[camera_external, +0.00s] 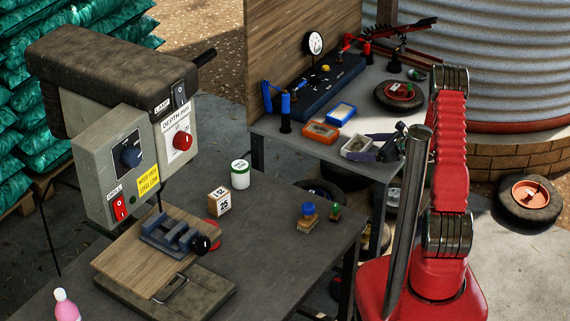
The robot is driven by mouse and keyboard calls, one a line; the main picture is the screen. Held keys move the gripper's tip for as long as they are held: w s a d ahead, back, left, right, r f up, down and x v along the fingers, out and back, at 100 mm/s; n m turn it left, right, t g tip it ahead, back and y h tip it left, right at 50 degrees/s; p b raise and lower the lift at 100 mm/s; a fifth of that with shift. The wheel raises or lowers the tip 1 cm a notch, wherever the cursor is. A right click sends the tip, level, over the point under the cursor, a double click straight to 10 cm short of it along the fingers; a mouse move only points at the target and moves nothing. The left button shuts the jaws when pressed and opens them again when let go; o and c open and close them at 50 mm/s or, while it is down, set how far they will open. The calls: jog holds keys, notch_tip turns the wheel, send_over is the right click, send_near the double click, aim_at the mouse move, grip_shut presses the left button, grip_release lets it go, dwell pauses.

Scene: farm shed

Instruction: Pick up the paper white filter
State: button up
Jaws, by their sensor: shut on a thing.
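The paper white filter (357,145) appears as a small pale rectangular piece with a grey middle, near the front right corner of the back bench. My gripper (385,148) is the dark shape at its right end, small and partly in shadow. It appears shut on the filter's right end. The fingertips are hard to make out, and I cannot tell whether the filter is still touching the bench. My red arm rises at the right and hides part of the forearm.
An orange-framed block (320,131) and a blue-framed block (341,112) lie close by on the bench. A dark blue tool rack (318,88) stands behind them.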

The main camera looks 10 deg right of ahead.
aim_at(364, 146)
jog(key=shift+c, duration=0.6)
jog(key=shift+r, duration=0.15)
notch_tip(364, 146, up, 10)
jog(key=shift+f, duration=0.15)
